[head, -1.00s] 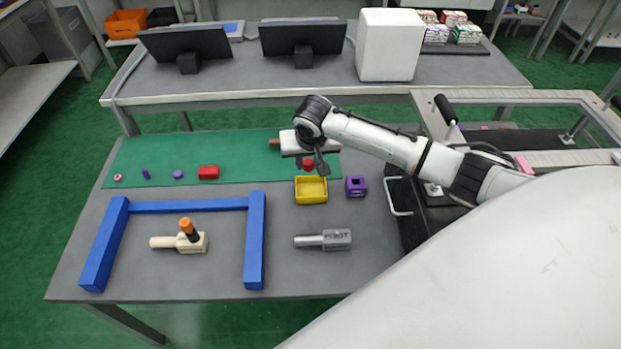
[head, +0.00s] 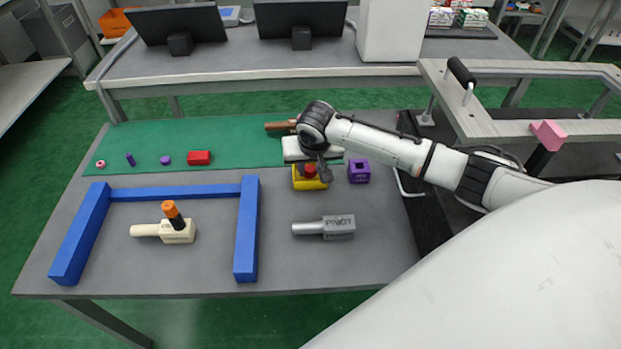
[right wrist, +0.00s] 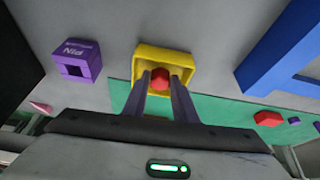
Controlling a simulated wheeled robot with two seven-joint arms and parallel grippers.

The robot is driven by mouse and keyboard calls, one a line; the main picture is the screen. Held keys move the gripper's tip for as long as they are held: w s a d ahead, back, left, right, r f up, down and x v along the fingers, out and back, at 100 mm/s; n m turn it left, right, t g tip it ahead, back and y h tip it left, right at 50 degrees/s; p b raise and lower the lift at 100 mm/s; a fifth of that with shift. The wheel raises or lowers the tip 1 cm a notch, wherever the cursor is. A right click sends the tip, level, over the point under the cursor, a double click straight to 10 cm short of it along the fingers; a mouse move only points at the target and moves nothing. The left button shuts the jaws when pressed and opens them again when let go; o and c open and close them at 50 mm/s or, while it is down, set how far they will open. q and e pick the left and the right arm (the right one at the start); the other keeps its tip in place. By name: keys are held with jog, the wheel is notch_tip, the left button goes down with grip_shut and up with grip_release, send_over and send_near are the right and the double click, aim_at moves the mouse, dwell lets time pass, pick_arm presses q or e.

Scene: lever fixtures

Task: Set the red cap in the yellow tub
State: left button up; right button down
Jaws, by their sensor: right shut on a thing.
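The red cap (head: 310,170) is between the fingers of my right gripper (head: 318,177), over the yellow tub (head: 298,184). In the right wrist view the two fingers of my right gripper (right wrist: 160,83) are closed on the red cap (right wrist: 160,78). The yellow tub (right wrist: 165,52) frames the cap from behind there. The cap is at or just above the tub's opening; I cannot tell whether it touches the floor of the tub. My left gripper is not in view.
A purple block (head: 359,171) stands close to the right of the tub. A grey pivot piece (head: 324,228) lies in front. A red block (head: 199,158) and small purple pieces lie on the green mat (head: 230,140). A blue frame (head: 246,230) surrounds a wooden lever piece (head: 177,230).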

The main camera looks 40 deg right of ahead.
jog(key=shift+f, duration=0.65)
jog(key=shift+r, duration=0.2)
jog(key=shift+f, duration=0.25)
jog(key=c, duration=1.7)
grip_release()
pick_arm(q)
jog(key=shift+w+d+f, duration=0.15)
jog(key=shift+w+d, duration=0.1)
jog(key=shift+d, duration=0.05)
